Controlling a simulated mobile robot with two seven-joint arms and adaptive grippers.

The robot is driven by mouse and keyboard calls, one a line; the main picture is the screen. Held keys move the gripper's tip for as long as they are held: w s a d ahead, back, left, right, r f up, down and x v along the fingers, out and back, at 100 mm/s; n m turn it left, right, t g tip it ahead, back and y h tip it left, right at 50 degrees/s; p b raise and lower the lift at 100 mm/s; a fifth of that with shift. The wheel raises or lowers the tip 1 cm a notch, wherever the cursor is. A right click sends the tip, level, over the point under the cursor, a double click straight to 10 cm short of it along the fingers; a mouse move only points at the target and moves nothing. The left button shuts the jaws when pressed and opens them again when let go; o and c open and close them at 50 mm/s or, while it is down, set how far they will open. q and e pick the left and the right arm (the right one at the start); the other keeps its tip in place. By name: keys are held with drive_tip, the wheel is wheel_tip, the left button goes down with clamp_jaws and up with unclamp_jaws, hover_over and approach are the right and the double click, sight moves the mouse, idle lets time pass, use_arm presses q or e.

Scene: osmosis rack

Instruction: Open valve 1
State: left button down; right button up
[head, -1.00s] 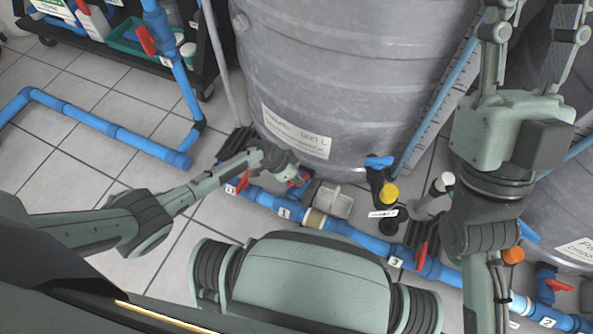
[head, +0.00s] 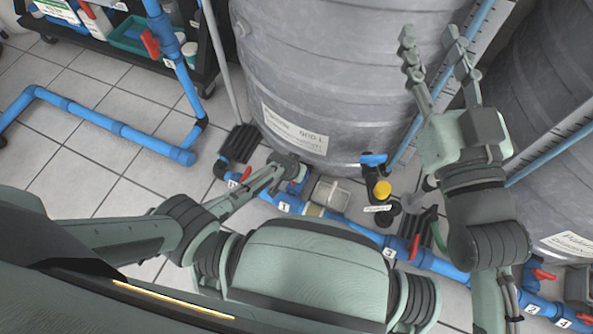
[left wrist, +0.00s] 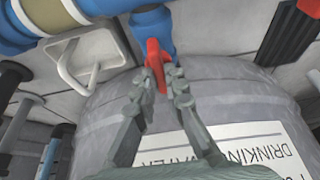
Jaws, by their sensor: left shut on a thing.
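The red handle of a valve (left wrist: 155,62) shows in the left wrist view, on a blue fitting that branches from a thick blue pipe. My left gripper (left wrist: 157,80) is shut on this red handle, one finger on each side. In the head view my left gripper (head: 292,176) is low at the foot of the large grey tank, just above the pipe by the label 1 (head: 284,207). There the gripper mostly hides the handle. My right gripper (head: 432,48) is raised in front of the tank, its fingers apart and empty.
The grey tank (head: 340,70) stands close behind the valve. Other red handles sit on the pipe, one to the left (head: 246,174) and one near label 3 (head: 415,245). A pale bracket (head: 331,194) is right beside my left gripper.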

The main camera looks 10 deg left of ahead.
idle(0.3)
use_arm(q)
drive_tip(key=c, duration=1.6)
unclamp_jaws()
drive_tip(key=shift+s+r, duration=0.1)
drive_tip(key=v, duration=1.1)
drive_tip(key=shift+r, duration=0.4)
